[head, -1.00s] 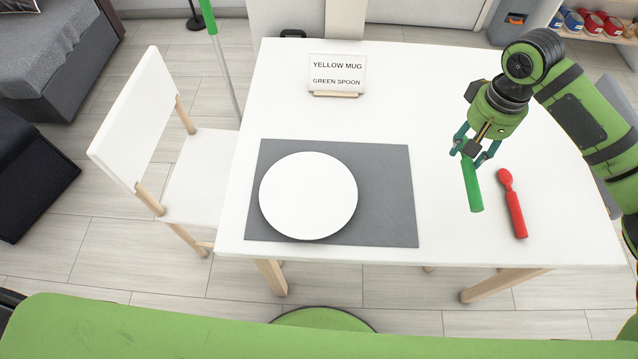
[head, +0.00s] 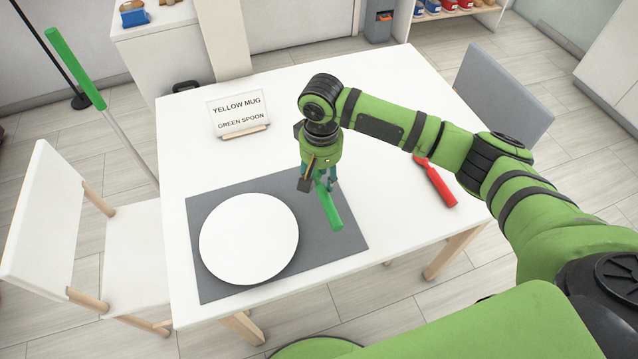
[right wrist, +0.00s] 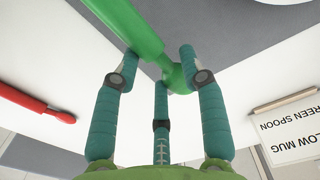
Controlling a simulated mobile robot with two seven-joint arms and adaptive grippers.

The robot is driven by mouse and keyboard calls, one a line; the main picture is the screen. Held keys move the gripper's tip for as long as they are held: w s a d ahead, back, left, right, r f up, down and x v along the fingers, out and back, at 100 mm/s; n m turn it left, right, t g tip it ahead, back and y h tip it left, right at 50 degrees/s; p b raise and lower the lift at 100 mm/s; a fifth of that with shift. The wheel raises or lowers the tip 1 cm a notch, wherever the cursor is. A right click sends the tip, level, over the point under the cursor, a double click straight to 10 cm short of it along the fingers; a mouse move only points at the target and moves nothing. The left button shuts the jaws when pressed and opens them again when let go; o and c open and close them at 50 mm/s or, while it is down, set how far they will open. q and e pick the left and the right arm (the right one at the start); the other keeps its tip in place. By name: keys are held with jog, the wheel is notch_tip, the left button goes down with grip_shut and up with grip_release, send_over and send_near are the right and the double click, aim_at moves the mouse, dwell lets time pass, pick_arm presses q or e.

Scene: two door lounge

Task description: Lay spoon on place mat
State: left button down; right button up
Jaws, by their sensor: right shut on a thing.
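The green spoon (head: 330,208) is held in my right gripper (head: 322,180), over the right part of the grey place mat (head: 335,247). Its handle points toward the front edge of the table. The head view does not show clearly whether the spoon touches the mat. In the right wrist view my right gripper (right wrist: 160,75) has its teal fingers closed around the green spoon (right wrist: 132,25) near its bowl end. A white plate (head: 249,238) lies on the left part of the mat. My left gripper is not in view.
A red spoon (head: 436,184) lies on the white table (head: 400,220) right of the mat. A sign (head: 239,113) reading "YELLOW MUG, GREEN SPOON" stands at the back. A white chair (head: 60,225) is at left and a grey chair (head: 503,98) at right.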

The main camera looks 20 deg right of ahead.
aim_at(319, 180)
jog(key=shift+a+f, duration=0.1)
jog(key=shift+f, duration=2)
jog(key=shift+f, duration=0.15)
jog(key=o, duration=1)
notch_tip(319, 180, up, 12)
jog(key=shift+r, duration=0.2)
jog(key=shift+s+f, duration=0.1)
